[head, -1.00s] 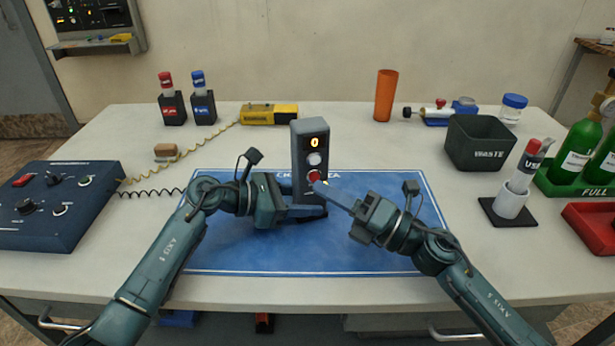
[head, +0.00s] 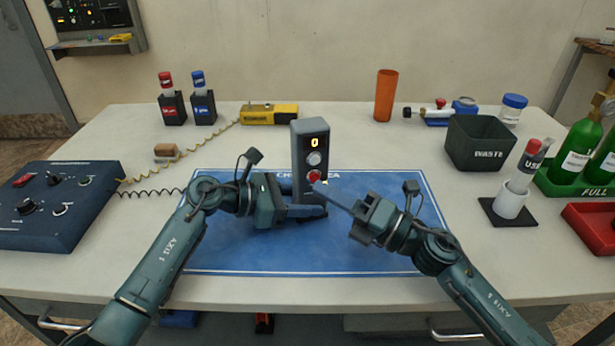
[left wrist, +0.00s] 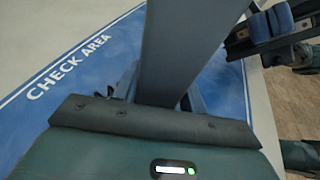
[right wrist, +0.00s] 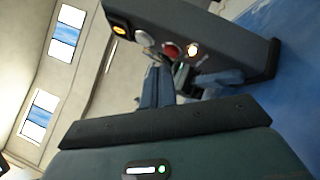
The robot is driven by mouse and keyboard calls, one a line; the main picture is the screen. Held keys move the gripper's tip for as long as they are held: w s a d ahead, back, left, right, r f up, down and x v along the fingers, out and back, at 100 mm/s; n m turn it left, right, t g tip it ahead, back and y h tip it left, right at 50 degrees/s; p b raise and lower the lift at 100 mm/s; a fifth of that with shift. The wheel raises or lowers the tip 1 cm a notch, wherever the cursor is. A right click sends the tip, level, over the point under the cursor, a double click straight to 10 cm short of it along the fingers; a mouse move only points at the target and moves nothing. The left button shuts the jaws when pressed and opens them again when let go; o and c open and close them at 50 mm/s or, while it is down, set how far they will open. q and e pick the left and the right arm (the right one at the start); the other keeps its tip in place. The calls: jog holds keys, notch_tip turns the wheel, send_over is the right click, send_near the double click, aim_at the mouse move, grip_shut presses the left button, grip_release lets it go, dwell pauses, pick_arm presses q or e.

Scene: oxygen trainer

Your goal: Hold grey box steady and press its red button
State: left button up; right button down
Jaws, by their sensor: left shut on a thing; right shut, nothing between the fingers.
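The grey box (head: 311,143) stands upright on the blue check-area mat (head: 240,250). Its display (head: 315,143) reads 0, with a pale round button (head: 314,159) below it and the red button (head: 314,175) lower down. My left gripper (head: 300,203) is shut on the lower part of the box, which also fills the middle of the left wrist view (left wrist: 182,50). My right gripper (head: 319,187) is shut and empty, its tips just at the red button's lower edge; contact cannot be told. In the right wrist view a small lamp (right wrist: 193,49) glows beside the red button (right wrist: 171,51).
A blue control panel (head: 55,205) stands at the left, a yellow device (head: 270,114) behind. An orange cup (head: 385,96), a waste bin (head: 479,145), a holder with a tube (head: 511,200) and green bottles (head: 578,150) stand at the right. The mat's front is clear.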

jog(key=shift+w, duration=0.15)
dwell(0.4)
jog(key=shift+w+a, duration=0.15)
jog(key=shift+w, duration=0.15)
jog(key=shift+w, duration=0.25)
dwell(0.5)
jog(key=shift+s, duration=0.7)
jog(key=s+d, duration=0.2)
jog(key=s, duration=0.3)
jog(key=shift+s, duration=0.35)
